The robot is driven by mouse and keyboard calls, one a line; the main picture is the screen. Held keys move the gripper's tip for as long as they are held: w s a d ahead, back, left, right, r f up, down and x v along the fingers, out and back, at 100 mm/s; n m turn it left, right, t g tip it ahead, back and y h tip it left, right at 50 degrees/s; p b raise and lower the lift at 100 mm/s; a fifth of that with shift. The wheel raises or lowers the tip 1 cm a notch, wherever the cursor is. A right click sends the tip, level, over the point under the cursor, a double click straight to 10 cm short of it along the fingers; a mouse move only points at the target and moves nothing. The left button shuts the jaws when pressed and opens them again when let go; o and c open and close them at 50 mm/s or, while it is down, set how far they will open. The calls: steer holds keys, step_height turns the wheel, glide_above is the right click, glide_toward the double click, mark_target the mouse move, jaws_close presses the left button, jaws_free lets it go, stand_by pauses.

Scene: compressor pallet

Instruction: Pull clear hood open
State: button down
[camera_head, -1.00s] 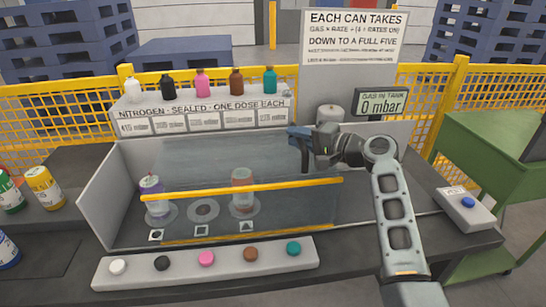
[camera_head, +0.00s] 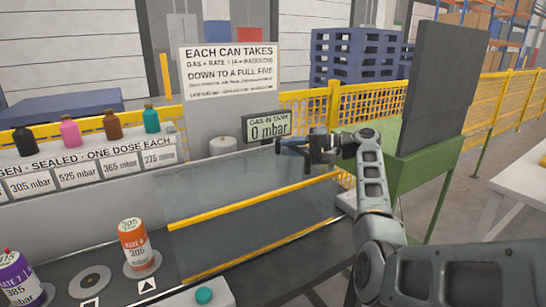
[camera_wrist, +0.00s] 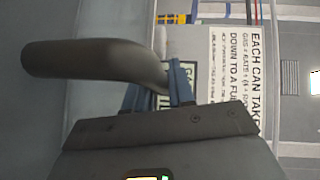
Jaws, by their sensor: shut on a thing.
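The clear hood (camera_head: 250,185), with its yellow bars, stands over the right part of the station. Its left edge is just right of the orange can (camera_head: 133,245), which is uncovered on its round pad. The purple can (camera_head: 18,278) is also uncovered, at the left edge of the head view. My gripper (camera_head: 283,146) is at the hood's top right, shut on its handle. In the wrist view a dark rounded handle (camera_wrist: 95,62) lies by my blue fingers (camera_wrist: 157,85); the exact contact is partly hidden.
An empty round pad (camera_head: 92,280) lies between the cans. Several bottles stand on the shelf (camera_head: 75,163) behind. The gas display (camera_head: 270,124) reads 0 mbar. A green cart (camera_head: 425,160) with a dark upright panel stands at the right. A yellow fence (camera_head: 490,105) runs behind.

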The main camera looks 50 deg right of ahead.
steer(key=shift+s+d, duration=0.25)
steer(key=shift+d, duration=0.5)
steer(key=c, duration=1.1)
jaws_free()
steer(key=b+v, duration=0.1)
steer(key=v, duration=0.6)
steer(key=shift+s+d, duration=0.2)
steer(key=shift+s, duration=0.15)
